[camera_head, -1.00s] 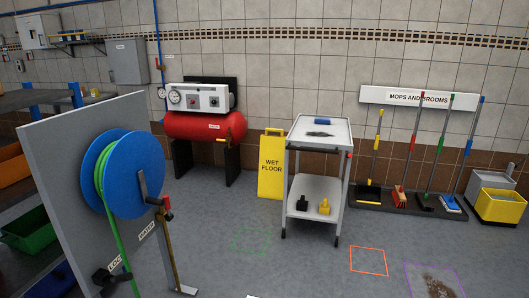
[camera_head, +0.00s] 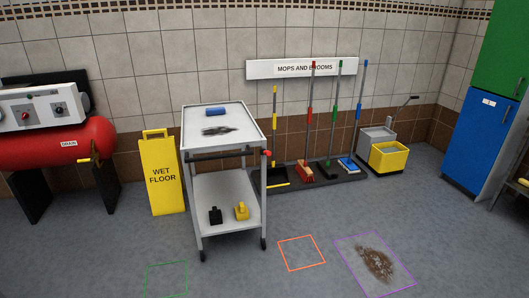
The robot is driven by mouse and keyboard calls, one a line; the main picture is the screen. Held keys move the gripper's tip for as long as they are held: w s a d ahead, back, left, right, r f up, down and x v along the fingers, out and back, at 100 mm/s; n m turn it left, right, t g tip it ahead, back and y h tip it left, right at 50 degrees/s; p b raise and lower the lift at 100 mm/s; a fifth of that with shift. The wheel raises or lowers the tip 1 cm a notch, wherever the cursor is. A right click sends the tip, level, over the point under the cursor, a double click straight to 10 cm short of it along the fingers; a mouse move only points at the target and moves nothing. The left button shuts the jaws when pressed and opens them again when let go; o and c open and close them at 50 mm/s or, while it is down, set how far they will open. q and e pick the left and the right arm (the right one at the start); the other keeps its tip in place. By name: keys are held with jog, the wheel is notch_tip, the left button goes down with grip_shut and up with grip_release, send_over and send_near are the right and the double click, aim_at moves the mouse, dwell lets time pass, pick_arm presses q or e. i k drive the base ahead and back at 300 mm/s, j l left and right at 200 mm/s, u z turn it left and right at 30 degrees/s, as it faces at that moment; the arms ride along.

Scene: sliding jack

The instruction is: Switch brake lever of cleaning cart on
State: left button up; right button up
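The white two-shelf cleaning cart (camera_head: 227,188) stands on the floor just left of centre in the head view. A dark handle bar (camera_head: 225,156) runs along its near side under the top shelf. A small red part (camera_head: 267,153) sits at the right end of that bar; I cannot tell for sure whether it is the brake lever or how it is set. A blue item (camera_head: 215,111) and a dark smudge (camera_head: 218,131) are on the top shelf. A black object (camera_head: 215,215) and a yellow object (camera_head: 241,211) are on the lower shelf. Neither gripper shows.
A yellow wet floor sign (camera_head: 162,175) stands left of the cart, beside the red compressor (camera_head: 60,143). Mops and brooms (camera_head: 310,150) and a yellow bucket (camera_head: 389,156) are behind to the right. The floor before the cart is clear, with green, orange and purple outlines (camera_head: 301,253).

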aim_at(265, 152)
jog(key=i+j, duration=0.2)
jog(key=i, duration=0.25)
jog(key=i+j, duration=0.25)
jog(key=i, duration=0.2)
jog(key=i+j+z, duration=0.1)
jog(key=i, duration=0.4)
jog(key=i+j, duration=0.65)
jog(key=i, duration=0.25)
jog(key=l+z, duration=0.05)
